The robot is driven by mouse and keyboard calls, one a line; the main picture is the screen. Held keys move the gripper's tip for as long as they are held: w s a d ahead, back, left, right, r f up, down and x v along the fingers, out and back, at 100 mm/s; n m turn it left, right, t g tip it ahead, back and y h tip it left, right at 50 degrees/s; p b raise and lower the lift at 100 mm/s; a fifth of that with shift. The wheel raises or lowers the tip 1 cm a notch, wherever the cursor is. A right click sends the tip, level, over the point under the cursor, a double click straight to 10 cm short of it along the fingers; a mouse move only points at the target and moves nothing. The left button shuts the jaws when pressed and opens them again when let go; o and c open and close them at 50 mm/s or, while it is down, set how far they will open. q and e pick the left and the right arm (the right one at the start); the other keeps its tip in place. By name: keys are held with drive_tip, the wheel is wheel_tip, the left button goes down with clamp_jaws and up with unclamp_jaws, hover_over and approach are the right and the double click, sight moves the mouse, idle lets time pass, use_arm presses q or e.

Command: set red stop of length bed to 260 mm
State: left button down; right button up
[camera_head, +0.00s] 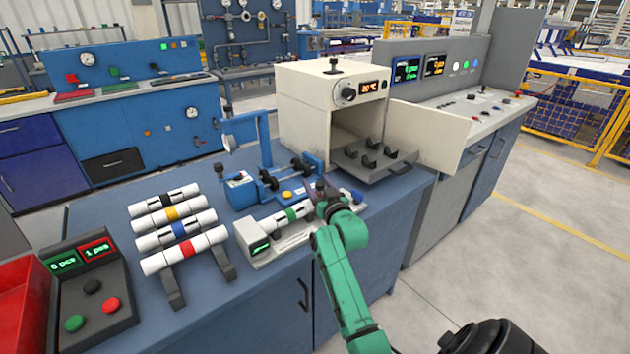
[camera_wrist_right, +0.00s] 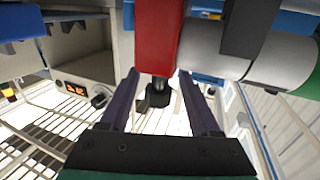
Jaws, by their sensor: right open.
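The length bed (camera_head: 262,246) lies near the front edge of the blue bench, with a green-lit display whose reading is too small to tell. A white pipe with a green band (camera_head: 291,214) lies along it. My right gripper (camera_head: 328,203) is at the bed's right end and covers most of the stop there. In the right wrist view the red stop (camera_wrist_right: 156,40) is a red block next to the grey-white pipe (camera_wrist_right: 219,45). A black knob (camera_wrist_right: 158,94) on a stem shows between the open fingers of that gripper (camera_wrist_right: 158,76), with gaps beside it. My left gripper is out of view.
A rack with several banded white pipes (camera_head: 180,227) stands left of the bed. A blue device with rollers (camera_head: 268,180) is behind it. A cream oven (camera_head: 331,100) has its door (camera_head: 432,132) open at the right. A button box (camera_head: 92,300) and red bin (camera_head: 22,300) are at far left.

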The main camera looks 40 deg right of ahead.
drive_tip(key=shift+x, duration=0.85)
drive_tip(key=shift+d, duration=0.1)
clamp_jaws()
idle(0.6)
